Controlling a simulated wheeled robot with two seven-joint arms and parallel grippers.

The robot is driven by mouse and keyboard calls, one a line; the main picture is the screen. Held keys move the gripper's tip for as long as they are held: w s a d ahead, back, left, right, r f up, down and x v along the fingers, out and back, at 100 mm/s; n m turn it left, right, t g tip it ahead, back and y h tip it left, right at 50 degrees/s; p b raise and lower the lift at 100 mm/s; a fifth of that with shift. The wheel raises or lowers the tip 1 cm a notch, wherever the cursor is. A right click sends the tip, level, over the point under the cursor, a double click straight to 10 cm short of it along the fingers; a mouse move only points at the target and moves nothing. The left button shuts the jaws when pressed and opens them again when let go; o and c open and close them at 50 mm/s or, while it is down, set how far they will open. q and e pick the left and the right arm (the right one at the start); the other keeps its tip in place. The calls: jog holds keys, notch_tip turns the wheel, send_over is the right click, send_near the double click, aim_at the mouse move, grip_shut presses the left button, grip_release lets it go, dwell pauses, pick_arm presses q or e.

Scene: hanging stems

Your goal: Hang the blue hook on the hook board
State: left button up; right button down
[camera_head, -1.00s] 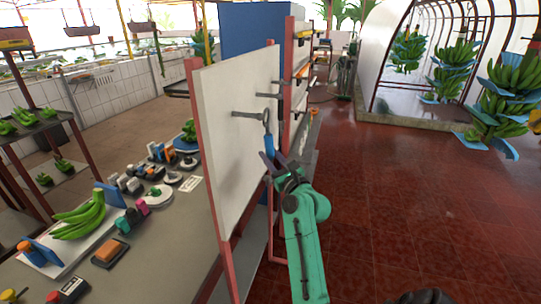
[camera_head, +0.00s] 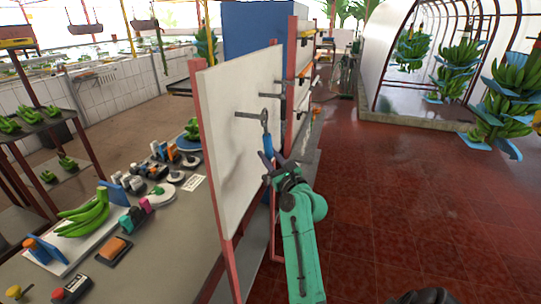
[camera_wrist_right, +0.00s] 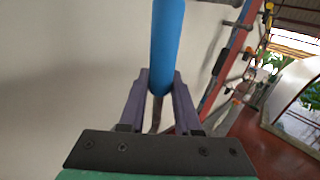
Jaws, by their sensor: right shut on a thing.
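The blue hook (camera_head: 267,147) is upright, with its blue handle low and its grey metal curved end on top. My right gripper (camera_head: 273,164) is shut on the handle's lower part; the right wrist view also shows the blue handle (camera_wrist_right: 167,45) between its fingers (camera_wrist_right: 159,82). The hook board (camera_head: 238,160) is a white panel in a red frame, with several grey pegs. The curved end overlaps the tip of the nearest peg (camera_head: 248,115) in the head view. I cannot tell whether it touches or is around that peg. My left gripper is not in view.
A table (camera_head: 172,240) left of the board holds bananas (camera_head: 88,215), scales and small items. Open red tiled floor (camera_head: 400,200) lies to the right.

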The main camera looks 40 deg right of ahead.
jog(key=shift+w+a+r+p, duration=0.1)
jog(key=shift+w+a+p, duration=0.7)
jog(key=shift+w, duration=0.4)
dwell(0.7)
jog(key=shift+w+a, duration=0.25)
jog(key=shift+w+d+f, duration=0.15)
jog(key=shift+w+f, duration=0.05)
jog(key=shift+f, duration=0.2)
dwell(0.4)
dwell(0.3)
jog(key=c, duration=0.5)
grip_release()
jog(key=shift+s+d+f, duration=0.1)
jog(key=shift+d, duration=0.05)
